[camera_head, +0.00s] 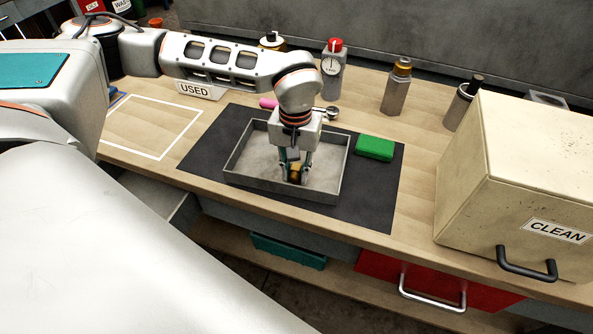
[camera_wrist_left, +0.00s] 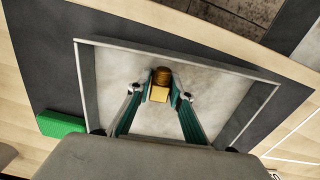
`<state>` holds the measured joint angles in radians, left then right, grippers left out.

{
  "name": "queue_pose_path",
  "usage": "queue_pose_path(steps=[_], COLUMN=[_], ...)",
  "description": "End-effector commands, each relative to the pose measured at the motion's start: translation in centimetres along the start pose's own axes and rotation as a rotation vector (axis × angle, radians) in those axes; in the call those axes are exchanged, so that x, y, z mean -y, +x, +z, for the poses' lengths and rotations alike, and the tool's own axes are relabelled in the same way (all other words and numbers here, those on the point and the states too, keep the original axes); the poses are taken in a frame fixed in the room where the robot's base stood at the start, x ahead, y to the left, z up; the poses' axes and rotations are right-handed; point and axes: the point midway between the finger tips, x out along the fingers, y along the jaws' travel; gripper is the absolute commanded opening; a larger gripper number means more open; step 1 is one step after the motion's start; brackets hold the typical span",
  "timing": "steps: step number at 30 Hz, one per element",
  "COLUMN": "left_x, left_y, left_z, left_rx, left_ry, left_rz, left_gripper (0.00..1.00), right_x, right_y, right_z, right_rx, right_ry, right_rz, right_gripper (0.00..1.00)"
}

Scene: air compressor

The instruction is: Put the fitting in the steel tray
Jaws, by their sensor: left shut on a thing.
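The steel tray (camera_head: 246,157) is a shallow grey open tray on a black mat, and it fills much of the left wrist view (camera_wrist_left: 235,107). My left gripper (camera_head: 296,178) points down inside the tray's outline. It is shut on the brass-coloured fitting (camera_wrist_left: 161,84), which sits between the two fingertips. In the head view the fitting (camera_head: 295,174) shows small and partly hidden by the fingers, low in the tray near its front wall. I cannot tell whether it touches the tray floor. My right gripper is not in view.
A green block (camera_head: 375,147) lies on the mat (camera_head: 376,190) right of the tray. A cream box marked CLEAN (camera_head: 520,180) stands at the right. Several bottles, including a red-capped one (camera_head: 332,75), stand behind. A white-outlined area (camera_head: 150,125) at left is clear.

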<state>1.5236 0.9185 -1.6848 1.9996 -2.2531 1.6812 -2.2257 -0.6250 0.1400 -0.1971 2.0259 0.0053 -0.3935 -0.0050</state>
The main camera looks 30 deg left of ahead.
Motion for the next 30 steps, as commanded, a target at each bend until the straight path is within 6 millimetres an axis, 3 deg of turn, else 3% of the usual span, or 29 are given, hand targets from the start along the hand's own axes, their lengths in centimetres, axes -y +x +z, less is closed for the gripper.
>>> queue_pose_path(steps=[9,10,12,23,30], left_x=[-0.1,-0.1,-0.1,-0.1,-0.1], left_y=[0.1,0.1,0.1,-0.1,-3.4], left_z=[-0.1,-0.1,-0.1,-0.1,-0.2], left_rx=[-0.002,-0.002,-0.003,-0.003,-0.008], left_ry=[0.000,0.000,0.000,0.000,0.001], left_rz=[0.001,0.001,0.002,0.002,0.004], left_gripper=[0.00,0.23,0.37,0.37,0.37], right_x=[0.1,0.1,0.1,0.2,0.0], right_y=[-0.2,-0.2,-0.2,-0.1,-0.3], right_z=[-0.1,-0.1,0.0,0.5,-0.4], right_rx=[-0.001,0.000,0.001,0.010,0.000], right_ry=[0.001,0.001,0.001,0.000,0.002], right_rz=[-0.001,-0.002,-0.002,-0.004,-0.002], right_gripper=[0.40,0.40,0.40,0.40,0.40])
